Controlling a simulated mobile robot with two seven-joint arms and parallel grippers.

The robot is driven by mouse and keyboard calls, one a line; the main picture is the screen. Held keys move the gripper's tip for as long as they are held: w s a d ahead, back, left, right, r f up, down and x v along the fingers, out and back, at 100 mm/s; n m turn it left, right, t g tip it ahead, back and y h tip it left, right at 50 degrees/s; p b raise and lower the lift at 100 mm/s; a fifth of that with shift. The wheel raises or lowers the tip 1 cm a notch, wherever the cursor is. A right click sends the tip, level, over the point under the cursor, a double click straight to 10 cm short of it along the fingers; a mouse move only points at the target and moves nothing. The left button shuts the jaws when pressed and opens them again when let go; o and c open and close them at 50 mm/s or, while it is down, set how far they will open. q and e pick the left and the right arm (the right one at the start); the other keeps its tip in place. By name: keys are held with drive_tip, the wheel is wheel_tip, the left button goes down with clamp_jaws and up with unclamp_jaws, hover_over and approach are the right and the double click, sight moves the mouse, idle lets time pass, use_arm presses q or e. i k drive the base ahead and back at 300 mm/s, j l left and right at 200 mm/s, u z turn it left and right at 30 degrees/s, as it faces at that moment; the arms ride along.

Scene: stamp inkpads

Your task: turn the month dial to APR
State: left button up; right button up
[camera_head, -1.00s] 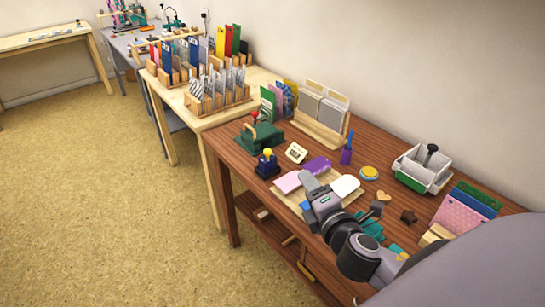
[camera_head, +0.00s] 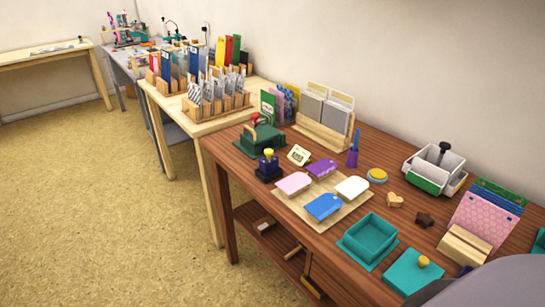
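A small dark blue stamp (camera_head: 268,166) with a yellow knob stands upright near the left front edge of the brown table (camera_head: 345,278). It may carry the month dial, but no dial or month lettering can be made out. A small cream card (camera_head: 299,155) with dark marks too small to read stands just right of it. Neither of my grippers is in the view.
Pink, purple, blue and white tags lie on a pale board (camera_head: 300,206). An open teal box (camera_head: 370,240), its knobbed lid (camera_head: 413,271) and a divided caddy (camera_head: 435,168) stand to the right. A grey part of mine covers the bottom right corner.

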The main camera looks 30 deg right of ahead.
sight(268, 152)
drive_tip(key=i+j, duration=0.15)
drive_tip(key=j, duration=0.2)
drive_tip(key=i+j+z, duration=0.1)
drive_tip(key=i+j, duration=0.25)
drive_tip(key=j, duration=0.3)
drive_tip(key=i+j, duration=0.15)
drive_tip(key=j, duration=0.2)
drive_tip(key=z, duration=1.3)
drive_tip(key=j, duration=0.1)
